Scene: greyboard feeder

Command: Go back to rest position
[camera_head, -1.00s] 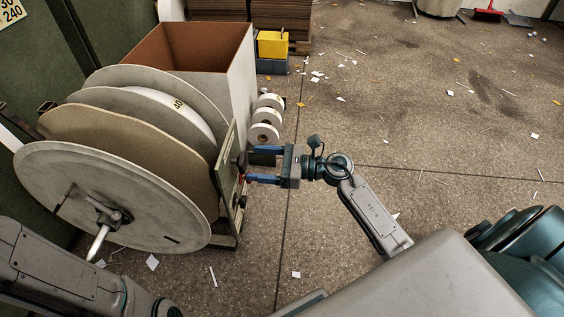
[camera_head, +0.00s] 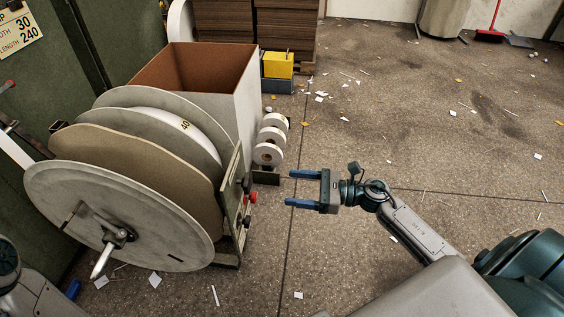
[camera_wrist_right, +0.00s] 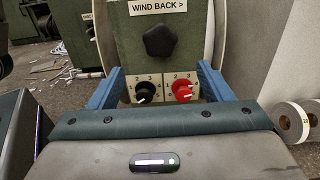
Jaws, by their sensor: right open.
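My right gripper (camera_head: 289,188) is open and empty. Its two blue fingers point left toward the reel stand's control panel (camera_head: 231,188), with a clear gap between. In the right wrist view the panel (camera_wrist_right: 170,70) shows a black star knob (camera_wrist_right: 160,40), a black dial (camera_wrist_right: 145,91) and a red dial (camera_wrist_right: 182,91) between and beyond the fingers. The red knob also shows in the head view (camera_head: 251,197). My left arm shows only in part at the lower left of the head view, with a bit of blue at its end; its jaws cannot be made out.
A large grey reel (camera_head: 115,215) stands at left. Behind it is an open box (camera_head: 225,85). White tape rolls (camera_head: 268,153) sit beside the box, and a yellow bin (camera_head: 278,65) stands behind. Paper scraps litter the floor. The floor right of my right gripper is open.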

